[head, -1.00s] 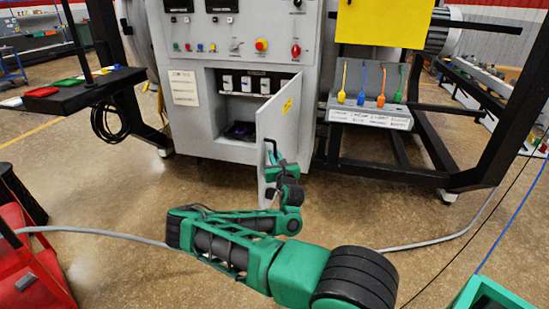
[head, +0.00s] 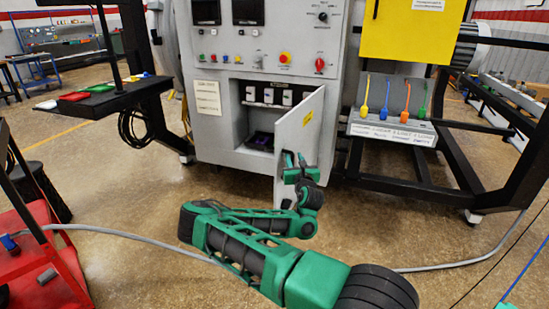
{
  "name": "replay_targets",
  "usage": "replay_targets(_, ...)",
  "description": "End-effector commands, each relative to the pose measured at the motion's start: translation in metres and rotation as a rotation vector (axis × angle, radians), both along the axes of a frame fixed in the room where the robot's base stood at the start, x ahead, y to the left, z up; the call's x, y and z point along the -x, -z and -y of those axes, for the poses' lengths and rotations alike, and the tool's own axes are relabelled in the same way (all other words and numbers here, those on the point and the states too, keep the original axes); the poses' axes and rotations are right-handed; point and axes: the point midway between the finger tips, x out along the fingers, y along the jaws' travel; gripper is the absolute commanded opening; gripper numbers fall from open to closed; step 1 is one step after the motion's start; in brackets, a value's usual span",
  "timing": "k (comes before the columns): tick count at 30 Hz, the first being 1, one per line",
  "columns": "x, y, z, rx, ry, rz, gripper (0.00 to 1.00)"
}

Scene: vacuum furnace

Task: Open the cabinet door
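The cabinet door (head: 301,124) is a light grey panel with a yellow label, hinged on its right side at the lower part of the grey cabinet (head: 222,143). It stands swung outward, and the interior with white switch units (head: 268,95) and a dark object (head: 262,140) on its floor shows. My gripper (head: 290,160) is at the door's outer face, near the dark handle at its free edge. My green arm reaches up to it from the lower right. The fingers are small and partly hidden by the wrist, so their opening and grip on the handle do not show clearly.
A black shelf (head: 100,98) stands left. A red cart (head: 50,255) is at lower left. A grey cable crosses the open floor.

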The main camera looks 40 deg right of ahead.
Motion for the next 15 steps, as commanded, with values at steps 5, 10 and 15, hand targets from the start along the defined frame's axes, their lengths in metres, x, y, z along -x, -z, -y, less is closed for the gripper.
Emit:
replay_targets(5, 0.003, -0.021, -0.036, -0.002, -0.003, 0.005, 0.31)
replay_targets(10, 0.006, -0.036, -0.059, -0.002, -0.003, 0.005, 0.31)
replay_targets(15, 0.009, -0.048, -0.078, -0.002, -0.003, 0.004, 0.31)
